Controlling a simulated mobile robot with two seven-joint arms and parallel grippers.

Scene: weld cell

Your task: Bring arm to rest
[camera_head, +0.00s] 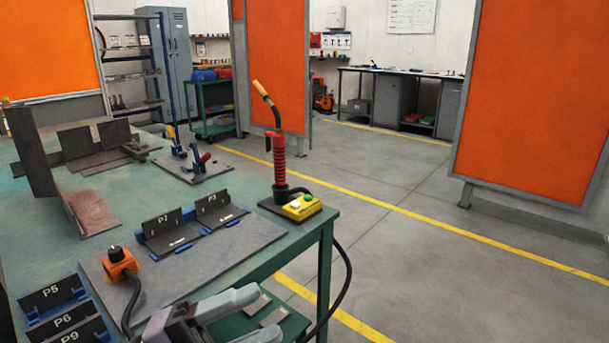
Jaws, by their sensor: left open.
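My left gripper (262,312) shows at the bottom of the head view, left of centre. Its two light grey fingers point right and stand apart, with nothing seen between them. It is near the front right edge of the green welding table (262,262), in front of the grey plate there. My right gripper is out of view.
Near the gripper are an orange knobbed box (121,265) with a dark cable, and labelled holders P7 (163,225) and P5 (52,294). A yellow button box (302,207) and red-handled torch stand (279,160) occupy the table corner. Open floor (430,270) lies right.

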